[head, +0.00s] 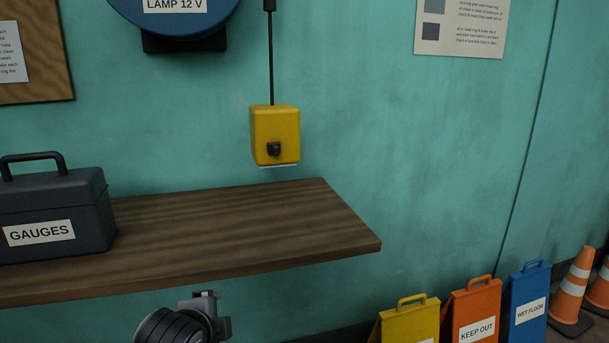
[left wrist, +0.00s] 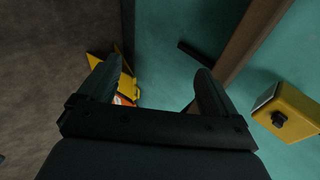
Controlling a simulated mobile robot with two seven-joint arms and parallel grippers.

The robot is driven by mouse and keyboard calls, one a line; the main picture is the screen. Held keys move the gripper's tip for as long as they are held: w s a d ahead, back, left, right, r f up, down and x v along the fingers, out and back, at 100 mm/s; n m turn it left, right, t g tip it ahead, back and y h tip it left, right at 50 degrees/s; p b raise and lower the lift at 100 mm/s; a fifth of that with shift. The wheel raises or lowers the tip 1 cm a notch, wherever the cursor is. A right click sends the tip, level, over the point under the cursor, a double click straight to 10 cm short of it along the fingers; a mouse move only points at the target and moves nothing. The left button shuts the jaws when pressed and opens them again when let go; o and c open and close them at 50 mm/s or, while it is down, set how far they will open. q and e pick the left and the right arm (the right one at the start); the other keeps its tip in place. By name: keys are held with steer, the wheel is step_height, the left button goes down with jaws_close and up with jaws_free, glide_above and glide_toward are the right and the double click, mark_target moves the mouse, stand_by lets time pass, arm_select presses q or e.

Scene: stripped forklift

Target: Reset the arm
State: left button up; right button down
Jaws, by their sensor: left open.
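My left gripper (left wrist: 158,72) is open and empty in the left wrist view, with its two dark fingers wide apart. Part of my arm (head: 185,322) shows at the bottom of the head view, below the front edge of the wooden shelf (head: 270,225); its fingers cannot be made out there. The shelf's edge also shows in the left wrist view (left wrist: 252,38), beyond the right finger. My right gripper is in neither view.
A yellow box (head: 275,135) with a black knob hangs on a dark cord above the shelf. A dark GAUGES case (head: 55,210) stands on the shelf's left. Yellow (head: 408,322), orange (head: 473,310) and blue (head: 528,298) signs and traffic cones (head: 573,288) stand at lower right.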

arm_select(q)
steer(key=s+a+f+n+g, duration=0.25)
steer(key=s+f+n, duration=0.25)
steer(key=s, duration=0.5)
steer(key=s+a+f+n+g, duration=0.25)
steer(key=s+f+n, duration=0.2)
steer(key=s, duration=0.55)
steer(key=s+a+f+n+g, duration=0.1)
steer(key=s+a+f+n, duration=0.3)
steer(key=s, duration=0.5)
steer(key=w+d+f+t+h+p, duration=0.2)
steer(key=w+d+t+p, duration=0.2)
steer(key=w+t+p, duration=0.2)
steer(key=shift+w+d+f+t+h+p, duration=0.2)
steer(key=shift+w+f+t+h+p, duration=0.15)
steer(key=shift+t, duration=0.15)
